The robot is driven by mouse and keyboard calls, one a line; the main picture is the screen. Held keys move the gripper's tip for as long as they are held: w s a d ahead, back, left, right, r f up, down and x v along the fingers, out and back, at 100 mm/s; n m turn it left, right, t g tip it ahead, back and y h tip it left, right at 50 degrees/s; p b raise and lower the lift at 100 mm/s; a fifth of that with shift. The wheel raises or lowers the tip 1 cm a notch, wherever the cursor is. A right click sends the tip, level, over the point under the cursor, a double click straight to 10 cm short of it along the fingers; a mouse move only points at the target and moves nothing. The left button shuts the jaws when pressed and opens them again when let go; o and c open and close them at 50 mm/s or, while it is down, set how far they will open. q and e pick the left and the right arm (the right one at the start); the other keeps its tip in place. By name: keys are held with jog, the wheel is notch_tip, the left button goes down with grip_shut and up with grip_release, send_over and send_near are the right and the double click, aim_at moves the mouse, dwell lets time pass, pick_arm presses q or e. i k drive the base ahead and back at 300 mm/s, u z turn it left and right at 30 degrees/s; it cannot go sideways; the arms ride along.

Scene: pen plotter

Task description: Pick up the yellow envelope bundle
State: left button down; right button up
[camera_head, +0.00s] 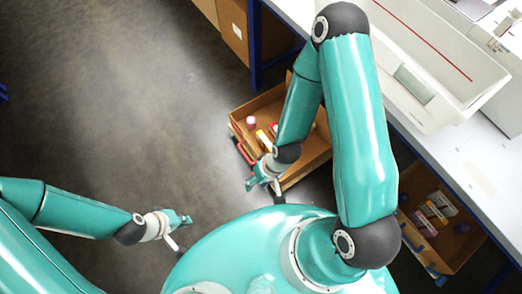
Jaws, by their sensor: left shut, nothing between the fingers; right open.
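A small yellow item (264,140) lies in an open brown drawer or box (305,172) under the table. It is too small to tell for sure whether it is the yellow envelope bundle. My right gripper (263,186) is open and empty at the front edge of this box, below the yellow item in the picture and apart from it. My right forearm hides part of the box's inside. My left gripper (180,232) is shut and empty, over the floor to the left, well away from the box.
A pink round item (251,122) lies near the yellow one. A red handle (243,153) is on the box front. A second open box (459,254) at right holds several small items. A white table (452,160) bears a white plotter (430,50). Floor at left is clear.

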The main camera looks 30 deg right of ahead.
aim_at(265, 142)
jog(key=z, duration=0.95)
jog(key=k, duration=0.65)
jog(key=u, duration=0.15)
